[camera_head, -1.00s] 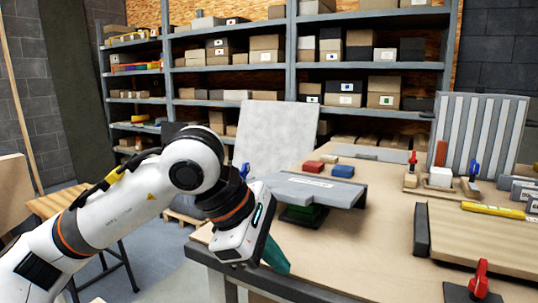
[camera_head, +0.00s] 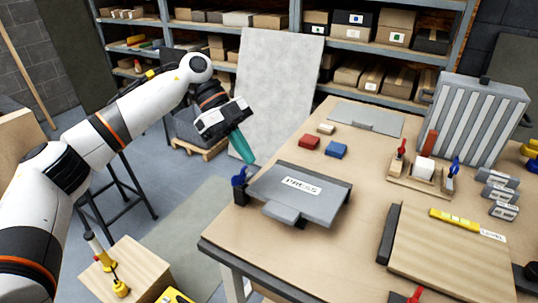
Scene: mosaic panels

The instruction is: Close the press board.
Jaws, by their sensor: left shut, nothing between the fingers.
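The press board (camera_head: 285,190), a grey panel with a white PRESS label and a front tab, is at the near left part of the workbench. Its lid looks low and nearly level; I cannot tell whether a gap is left under it. A blue-handled clamp (camera_head: 240,178) is at its left edge. My left gripper (camera_head: 249,158), with teal fingers, is shut and empty. It points down just beyond the board's far left corner, seemingly apart from it. My right gripper is not in view.
A wooden board (camera_head: 450,255) with a yellow level (camera_head: 454,219) is at the right. A ribbed grey panel (camera_head: 468,120) stands at the back right. A stool (camera_head: 105,185) stands left of the bench.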

